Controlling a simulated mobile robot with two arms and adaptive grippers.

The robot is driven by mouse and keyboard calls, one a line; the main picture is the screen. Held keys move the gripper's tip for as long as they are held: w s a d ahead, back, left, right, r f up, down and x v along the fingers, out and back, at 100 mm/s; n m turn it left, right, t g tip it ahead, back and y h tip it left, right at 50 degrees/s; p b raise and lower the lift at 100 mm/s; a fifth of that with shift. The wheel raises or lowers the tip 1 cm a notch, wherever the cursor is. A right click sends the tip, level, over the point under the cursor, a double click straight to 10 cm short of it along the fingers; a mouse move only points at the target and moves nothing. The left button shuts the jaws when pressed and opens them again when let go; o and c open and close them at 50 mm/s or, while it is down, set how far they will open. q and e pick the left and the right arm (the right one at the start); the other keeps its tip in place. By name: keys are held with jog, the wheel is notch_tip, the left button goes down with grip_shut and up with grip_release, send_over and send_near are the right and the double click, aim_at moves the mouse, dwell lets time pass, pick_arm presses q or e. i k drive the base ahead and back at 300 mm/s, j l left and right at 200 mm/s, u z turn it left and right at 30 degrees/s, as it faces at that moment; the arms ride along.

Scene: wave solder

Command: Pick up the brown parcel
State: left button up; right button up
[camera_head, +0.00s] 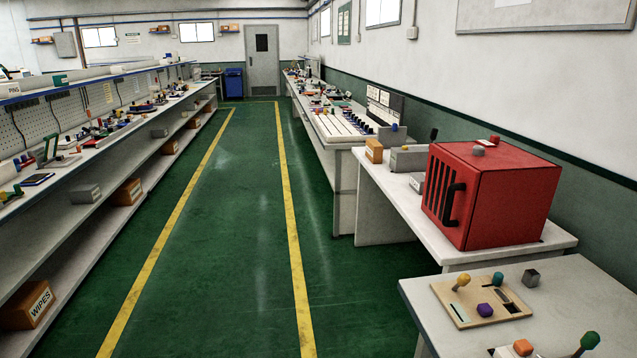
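Several brown boxes are in view, and I cannot tell which one is the brown parcel. A small orange-brown box (374,151) stands on the right-hand bench beside grey boxes. A brown box marked WIPES (28,305) sits on the low left shelf at the near end. Another brown box (126,192) sits farther along that shelf, with smaller ones beyond. Neither of my grippers is in view.
A large red box (490,195) with a black handle stands on the right bench (395,200). A nearer right table (570,300) holds a wooden board with coloured knobs. The green aisle (215,240) between yellow lines is clear up to a grey door (262,60).

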aim_at(374, 150)
jog(key=i+u, duration=0.1)
jog(key=i, duration=2.05)
jog(key=j, duration=0.1)
